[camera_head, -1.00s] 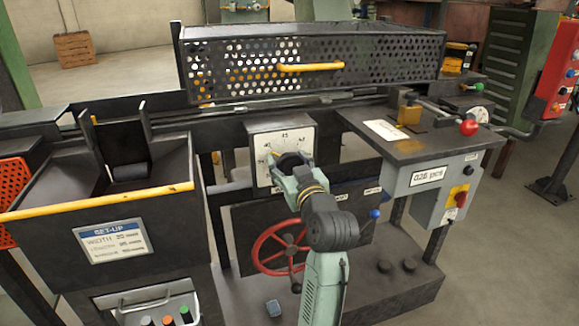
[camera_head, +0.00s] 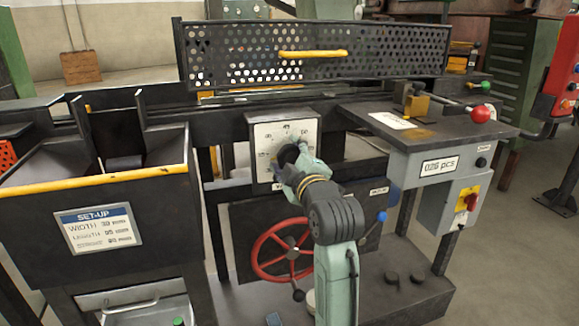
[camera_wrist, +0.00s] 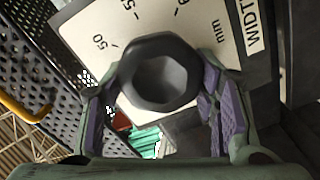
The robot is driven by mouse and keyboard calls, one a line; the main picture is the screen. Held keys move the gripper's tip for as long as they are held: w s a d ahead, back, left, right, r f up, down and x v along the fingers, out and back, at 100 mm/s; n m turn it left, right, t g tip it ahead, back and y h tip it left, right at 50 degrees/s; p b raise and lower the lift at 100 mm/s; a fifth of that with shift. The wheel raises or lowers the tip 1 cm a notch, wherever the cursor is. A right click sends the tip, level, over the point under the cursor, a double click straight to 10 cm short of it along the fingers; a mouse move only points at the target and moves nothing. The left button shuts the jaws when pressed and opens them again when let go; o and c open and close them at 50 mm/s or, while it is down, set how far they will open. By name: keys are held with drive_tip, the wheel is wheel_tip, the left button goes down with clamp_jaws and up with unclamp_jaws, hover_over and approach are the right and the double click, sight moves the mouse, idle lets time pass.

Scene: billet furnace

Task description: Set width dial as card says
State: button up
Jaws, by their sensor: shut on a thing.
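The width dial is a white scale plate (camera_head: 262,133) on a dark box on the machine's front, with a black knob (camera_head: 288,155) in the middle. In the wrist view the many-sided knob (camera_wrist: 160,82) fills the space between my fingers, and the plate (camera_wrist: 88,32) shows 50, "mm" and part of the word WIDTH. My gripper (camera_head: 293,164) is shut on the knob, with purple finger pads at its two sides. I cannot make out a pointer. The set-up card (camera_head: 98,228) hangs at the left; its top line is WIDTH, seemingly 30 mm, but small and blurred.
A red handwheel (camera_head: 282,250) is below the dial, close to my arm. A perforated guard (camera_head: 380,62) with a yellow handle is above. At the right are a bench top (camera_head: 430,133), a red-knobbed lever (camera_head: 480,115) and a grey box (camera_head: 447,205) with a yellow-red switch.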

drive_tip(key=n+b, duration=0.2)
drive_tip(key=n, duration=0.1)
drive_tip(key=n+b, duration=0.1)
drive_tip(key=n, duration=0.1)
drive_tip(key=shift+f+b, duration=0.25)
drive_tip(key=shift+b, duration=0.1)
drive_tip(key=shift+n, duration=0.3)
drive_tip(key=o, duration=1.2)
drive_tip(key=shift+r, duration=0.1)
drive_tip(key=shift+c, duration=0.2)
drive_tip(key=v, duration=1.2)
